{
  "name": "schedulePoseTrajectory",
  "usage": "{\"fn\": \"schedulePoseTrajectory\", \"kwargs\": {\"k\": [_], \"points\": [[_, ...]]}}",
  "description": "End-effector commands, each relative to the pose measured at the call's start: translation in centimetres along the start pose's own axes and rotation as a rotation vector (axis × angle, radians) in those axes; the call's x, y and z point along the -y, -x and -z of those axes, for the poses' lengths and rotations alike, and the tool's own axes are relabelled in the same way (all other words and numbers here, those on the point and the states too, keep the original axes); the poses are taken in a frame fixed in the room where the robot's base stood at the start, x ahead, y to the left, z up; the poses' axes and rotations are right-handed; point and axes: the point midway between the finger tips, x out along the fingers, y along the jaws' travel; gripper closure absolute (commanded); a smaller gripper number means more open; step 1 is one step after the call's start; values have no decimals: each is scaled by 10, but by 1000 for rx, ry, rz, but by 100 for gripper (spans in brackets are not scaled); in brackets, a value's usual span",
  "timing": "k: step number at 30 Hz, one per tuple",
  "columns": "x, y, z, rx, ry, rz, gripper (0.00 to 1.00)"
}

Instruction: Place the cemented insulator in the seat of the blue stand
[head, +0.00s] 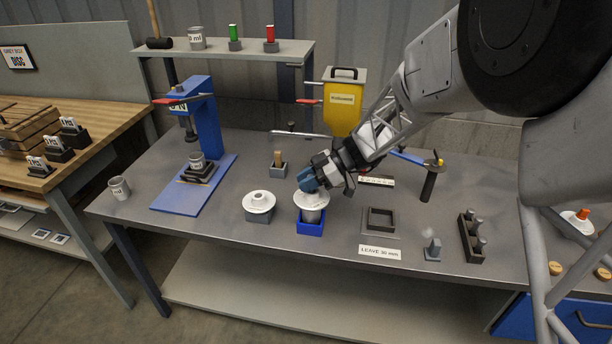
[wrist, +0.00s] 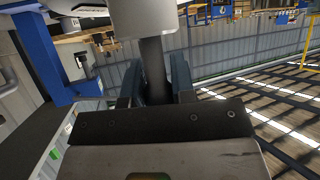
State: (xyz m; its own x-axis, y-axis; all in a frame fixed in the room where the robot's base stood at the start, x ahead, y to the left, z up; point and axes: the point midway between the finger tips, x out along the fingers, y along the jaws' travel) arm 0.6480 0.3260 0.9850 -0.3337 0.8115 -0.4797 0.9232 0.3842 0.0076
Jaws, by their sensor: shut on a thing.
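The insulator (head: 313,204) has a white disc with a grey lower part. It is upright at the blue stand (head: 311,229), with its lower part at the stand's opening; I cannot tell whether it rests fully in the seat. My gripper (head: 308,182) comes down from the upper right and is shut at the top of the insulator. In the wrist view my gripper's dark blue fingers (wrist: 157,88) close on both sides of a dark stem (wrist: 153,60), with a light grey body (wrist: 140,18) beyond it. The fingers hide part of the disc in the head view.
A second white insulator (head: 258,200) sits on a grey stand just left. A blue press (head: 205,115) stands further left, and a yellow hopper (head: 343,105) behind. A square dark frame (head: 381,220) and a dark rack (head: 471,238) lie right. The table front is narrow.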

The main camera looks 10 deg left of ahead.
Motion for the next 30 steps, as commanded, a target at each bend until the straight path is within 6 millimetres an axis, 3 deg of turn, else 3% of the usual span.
{"fn": "schedulePoseTrajectory", "kwargs": {"k": [6,28,29,30], "points": [[0,-7,-12,0,1,0,100],[0,-10,-19,0,1,-1,100],[0,-11,-20,0,0,0,72],[0,-11,-20,0,0,0,66]]}}
